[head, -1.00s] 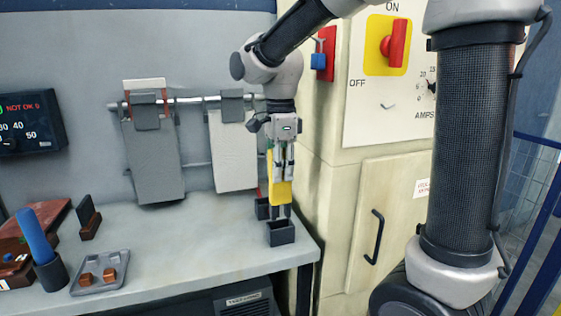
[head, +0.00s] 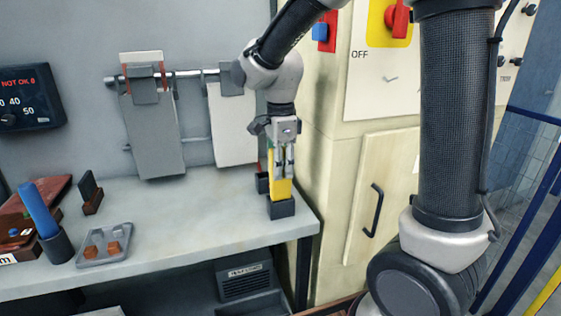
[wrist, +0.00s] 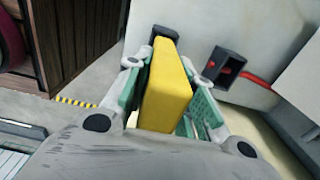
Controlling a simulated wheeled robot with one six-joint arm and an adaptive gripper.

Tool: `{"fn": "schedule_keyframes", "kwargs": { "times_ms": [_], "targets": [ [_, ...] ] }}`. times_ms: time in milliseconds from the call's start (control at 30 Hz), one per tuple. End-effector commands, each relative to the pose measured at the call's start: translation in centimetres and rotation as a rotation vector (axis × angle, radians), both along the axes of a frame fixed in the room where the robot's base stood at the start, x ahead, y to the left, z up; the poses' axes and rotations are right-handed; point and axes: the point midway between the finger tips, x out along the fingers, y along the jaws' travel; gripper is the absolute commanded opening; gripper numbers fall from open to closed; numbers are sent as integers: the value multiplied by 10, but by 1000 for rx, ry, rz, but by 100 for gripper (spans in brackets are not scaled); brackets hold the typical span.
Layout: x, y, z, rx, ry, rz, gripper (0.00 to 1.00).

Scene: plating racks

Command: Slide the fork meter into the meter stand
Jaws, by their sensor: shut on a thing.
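The yellow fork meter (head: 281,186) is upright between the fingers of my gripper (head: 282,165), which is shut on it. Its dark prongs are hidden, and its yellow lower end meets the top of the dark grey meter stand (head: 282,209), a small open-topped box at the table's front right corner. The prongs seem to be inside the stand, but how deep I cannot tell. In the wrist view the yellow meter (wrist: 170,92) lies between the greenish finger pads, with the dark stand (wrist: 165,33) at its far end.
A second dark holder (head: 262,184) with a red item stands just behind the stand; it also shows in the wrist view (wrist: 225,66). A cream cabinet (head: 345,190) is close on the right. Grey panels (head: 153,135) hang behind. The table's middle (head: 190,215) is clear.

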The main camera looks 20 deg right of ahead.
Motion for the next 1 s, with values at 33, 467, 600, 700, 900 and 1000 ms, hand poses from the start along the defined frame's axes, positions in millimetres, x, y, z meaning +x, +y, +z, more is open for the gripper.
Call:
{"fn": "schedule_keyframes", "kwargs": {
  "times_ms": [33, 467, 600, 700, 900, 1000],
  "targets": [
    [0, 0, -1, 0, 0, 0, 0],
    [0, 0, -2, 0, 0, 0, 45],
    [0, 0, -2, 0, 0, 0, 50],
    [0, 0, -2, 0, 0, 0, 50],
    [0, 0, 6, 0, -1, 0, 50],
    [1, 0, 22, 1, -3, 0, 50]
  ]
}}
